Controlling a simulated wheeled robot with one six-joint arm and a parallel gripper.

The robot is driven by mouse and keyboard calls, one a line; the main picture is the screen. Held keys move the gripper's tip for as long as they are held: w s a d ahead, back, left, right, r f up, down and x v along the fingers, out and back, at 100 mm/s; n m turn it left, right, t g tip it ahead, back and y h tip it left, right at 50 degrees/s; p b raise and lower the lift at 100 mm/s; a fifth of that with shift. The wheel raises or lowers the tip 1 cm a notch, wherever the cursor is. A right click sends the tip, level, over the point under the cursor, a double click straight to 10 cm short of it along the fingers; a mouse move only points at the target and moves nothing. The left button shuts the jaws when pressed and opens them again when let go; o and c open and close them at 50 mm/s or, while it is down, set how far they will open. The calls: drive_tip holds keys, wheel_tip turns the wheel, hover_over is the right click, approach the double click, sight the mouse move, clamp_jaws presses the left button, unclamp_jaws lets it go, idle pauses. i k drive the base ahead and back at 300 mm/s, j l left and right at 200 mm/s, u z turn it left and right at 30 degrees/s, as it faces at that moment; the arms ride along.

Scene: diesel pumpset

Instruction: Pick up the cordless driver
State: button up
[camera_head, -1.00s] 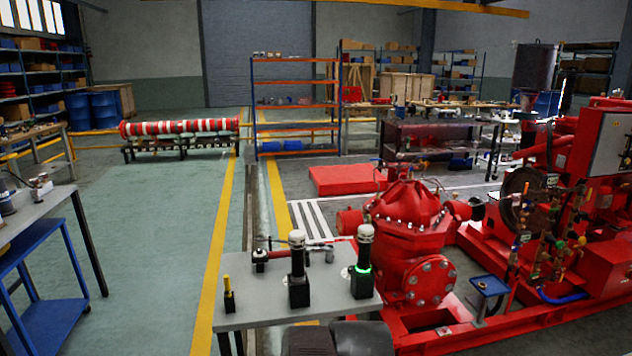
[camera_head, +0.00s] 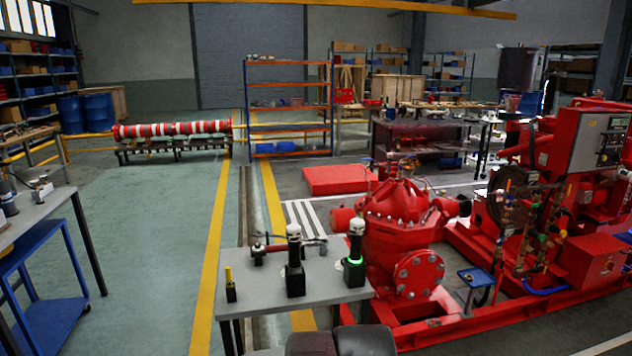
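A grey table (camera_head: 265,292) stands in front of me at the lower middle. Two upright black tools with pale tops stand on it: a left black tool (camera_head: 294,262) and a right black tool (camera_head: 355,258) with a glowing green ring. I cannot tell for sure which thing is the cordless driver. A small black item with a yellow top (camera_head: 230,285) stands at the table's left. A red and grey tool (camera_head: 283,248) lies behind the upright ones. Dark rounded parts at the bottom edge seem to be mine. My gripper is not in view.
The red pump (camera_head: 398,225) and its frame stand close to the table's right. A workbench with a blue frame (camera_head: 75,245) is at the left. Green floor (camera_head: 150,260) between the two is clear. An orange rack (camera_head: 290,62) stands farther back.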

sight(357, 225)
drive_tip(key=i+l+u, duration=0.15)
drive_tip(key=l+u, duration=0.15)
drive_tip(key=l, duration=0.2)
drive_tip(key=i+l+u, duration=0.15)
drive_tip(key=l+u, duration=0.2)
drive_tip(key=l, duration=0.2)
drive_tip(key=l+u, duration=0.3)
drive_tip(key=l, duration=0.25)
